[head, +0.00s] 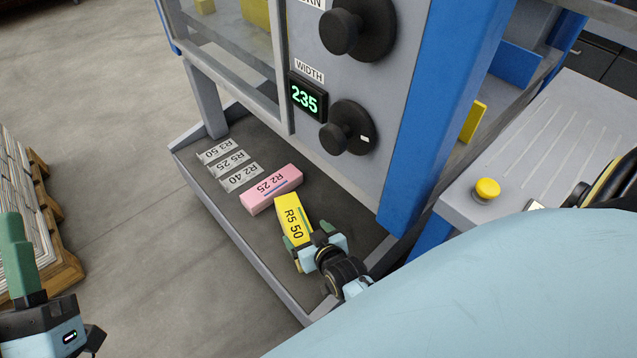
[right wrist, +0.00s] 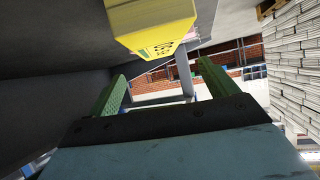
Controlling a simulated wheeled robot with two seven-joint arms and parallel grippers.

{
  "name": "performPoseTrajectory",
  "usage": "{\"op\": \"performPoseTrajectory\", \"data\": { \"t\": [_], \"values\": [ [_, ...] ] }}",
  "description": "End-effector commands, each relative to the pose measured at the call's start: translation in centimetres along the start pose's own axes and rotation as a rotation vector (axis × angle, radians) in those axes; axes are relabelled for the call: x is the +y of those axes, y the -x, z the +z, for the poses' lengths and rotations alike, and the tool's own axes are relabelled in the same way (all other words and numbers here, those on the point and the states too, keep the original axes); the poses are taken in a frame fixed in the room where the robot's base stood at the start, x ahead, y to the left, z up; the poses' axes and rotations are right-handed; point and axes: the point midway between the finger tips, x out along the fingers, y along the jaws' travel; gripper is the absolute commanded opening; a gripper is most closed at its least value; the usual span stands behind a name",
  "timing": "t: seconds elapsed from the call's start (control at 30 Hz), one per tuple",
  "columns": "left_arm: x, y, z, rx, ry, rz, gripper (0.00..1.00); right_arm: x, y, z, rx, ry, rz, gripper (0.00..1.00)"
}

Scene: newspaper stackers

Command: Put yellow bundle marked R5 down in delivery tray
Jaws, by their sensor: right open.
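The yellow bundle marked R5 50 (head: 290,217) lies in the grey delivery tray (head: 243,235), close to the end of a pink bundle marked R2 25 (head: 271,188). My right gripper (head: 308,238) is open at the bundle's near end. In the right wrist view, the yellow bundle (right wrist: 155,25) shows at the top, and the two green fingers (right wrist: 165,78) stand apart with nothing between them. My left gripper (head: 18,255) is at the left edge of the head view, away from the tray; its finger gap is not clear.
Labels R3 50, R5 25 and R2 40 (head: 230,162) mark the tray's far part. The machine with WIDTH display 235 (head: 306,98) and knobs (head: 348,130) rises behind. A blue post (head: 440,110) stands at right. A paper stack on a pallet (head: 20,200) is at left.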

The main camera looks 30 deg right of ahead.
Motion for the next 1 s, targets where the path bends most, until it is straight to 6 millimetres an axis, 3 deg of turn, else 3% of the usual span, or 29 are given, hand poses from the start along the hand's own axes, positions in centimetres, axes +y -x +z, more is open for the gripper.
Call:
{"op": "performPoseTrajectory", "data": {
  "t": [0.3,0.6,1.0],
  "values": [
    [-0.6,0.6,4.1,-0.342,-0.011,-0.015,0.36,0.0,3.9,-0.1,-0.001,0.000,0.000,0.85],
    [-1.5,2.8,8.0,-0.606,-0.023,-0.035,0.36,0.0,5.9,-0.1,0.000,0.000,0.000,0.85],
    [-1.8,3.7,9.0,-0.682,-0.026,-0.041,0.36,0.0,6.4,0.0,0.000,0.000,0.000,0.85]
  ]
}}
